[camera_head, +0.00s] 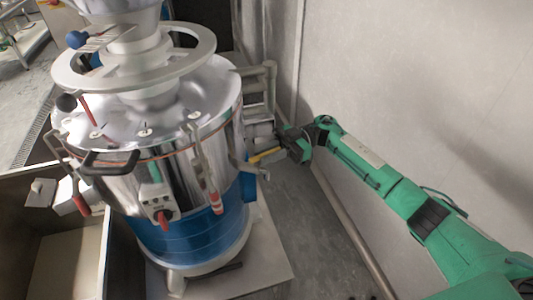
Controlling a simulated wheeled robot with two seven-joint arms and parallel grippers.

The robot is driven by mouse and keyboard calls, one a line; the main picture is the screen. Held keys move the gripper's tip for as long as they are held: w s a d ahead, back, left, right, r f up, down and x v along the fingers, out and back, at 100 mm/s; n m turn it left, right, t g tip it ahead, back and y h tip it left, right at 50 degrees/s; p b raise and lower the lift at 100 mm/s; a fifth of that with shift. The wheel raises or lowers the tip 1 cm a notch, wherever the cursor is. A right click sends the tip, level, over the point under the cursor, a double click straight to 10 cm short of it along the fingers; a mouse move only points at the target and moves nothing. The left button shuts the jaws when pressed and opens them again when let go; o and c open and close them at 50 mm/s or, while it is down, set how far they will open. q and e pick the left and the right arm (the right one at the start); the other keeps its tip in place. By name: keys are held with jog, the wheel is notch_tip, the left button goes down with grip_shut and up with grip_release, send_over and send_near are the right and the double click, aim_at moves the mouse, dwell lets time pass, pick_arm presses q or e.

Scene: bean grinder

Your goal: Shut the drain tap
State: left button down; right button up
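The bean grinder is a big shiny steel drum (120,180) with a blue lower body. On its right side, low down, a yellow lever (267,156) sticks out beside grey pipe fittings; it looks like the drain tap's handle. My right gripper (287,152), dark at the end of the green arm, is at the lever's right end. It touches or nearly touches the lever. Its fingers are small and dark, so I cannot tell whether they are closed on it. The tap's body is partly hidden. My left gripper is not in view.
A grey pipe (268,80) and a stack of fittings stand above the lever. A pale wall (420,80) runs close along the right. Bare floor (310,240) lies between the machine's base plate (262,272) and the wall. An open bin (62,245) is at lower left.

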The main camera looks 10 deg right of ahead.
jog(key=shift+o, duration=1.1)
jog(key=shift+d, duration=0.2)
jog(key=b+v, duration=0.5)
jog(key=v, duration=0.8)
jog(key=shift+d, duration=0.25)
jog(key=shift+w, duration=0.1)
